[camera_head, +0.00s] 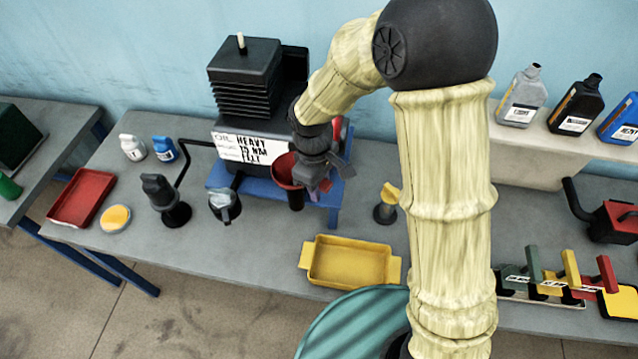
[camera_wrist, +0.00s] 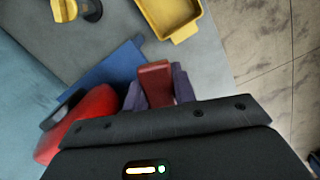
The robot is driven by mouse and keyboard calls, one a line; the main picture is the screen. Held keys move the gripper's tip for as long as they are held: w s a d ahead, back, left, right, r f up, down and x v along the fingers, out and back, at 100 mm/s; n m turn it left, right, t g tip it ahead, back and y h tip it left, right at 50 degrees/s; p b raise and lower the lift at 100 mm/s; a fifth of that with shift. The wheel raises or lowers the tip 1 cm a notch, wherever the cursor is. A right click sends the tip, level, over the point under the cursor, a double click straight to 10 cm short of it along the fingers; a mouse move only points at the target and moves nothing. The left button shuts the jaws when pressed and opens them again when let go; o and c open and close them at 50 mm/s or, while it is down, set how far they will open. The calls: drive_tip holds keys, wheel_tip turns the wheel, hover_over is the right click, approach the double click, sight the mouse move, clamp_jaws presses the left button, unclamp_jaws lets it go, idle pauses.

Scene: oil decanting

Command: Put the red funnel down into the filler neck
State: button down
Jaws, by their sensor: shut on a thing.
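The red funnel (camera_head: 284,171) is at the front of the dark oil unit, above the front of the blue stand (camera_head: 217,180). My gripper (camera_head: 318,181) is shut on its right side. In the wrist view a dull red tab (camera_wrist: 155,78) of the funnel lies between the two purple-grey fingers; its bowl is hidden there. A dark upright cylinder (camera_head: 296,201) shows directly below the funnel; I cannot tell whether it is the filler neck or the spout, or whether the funnel is seated. The oil unit (camera_head: 246,80) carries a white label.
A yellow tray (camera_head: 350,262) lies in front on the grey bench (camera_head: 270,245). A metal jug (camera_head: 224,204) and a black pump can (camera_head: 166,198) stand left. A small yellow-topped object (camera_head: 388,196) stands right. Oil bottles (camera_head: 521,97) stand on the raised shelf.

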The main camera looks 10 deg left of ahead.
drive_tip(key=shift+f, duration=0.15)
drive_tip(key=c, duration=1.1)
unclamp_jaws()
drive_tip(key=shift+o, duration=0.2)
wheel_tip(320, 180, up, 18)
drive_tip(key=a+b, duration=0.1)
drive_tip(key=b, duration=0.1)
drive_tip(key=shift+w+a+f+b, duration=0.2)
drive_tip(key=shift+w+f+b, duration=0.05)
drive_tip(key=shift+w+b, duration=0.05)
drive_tip(key=shift+f, duration=0.1)
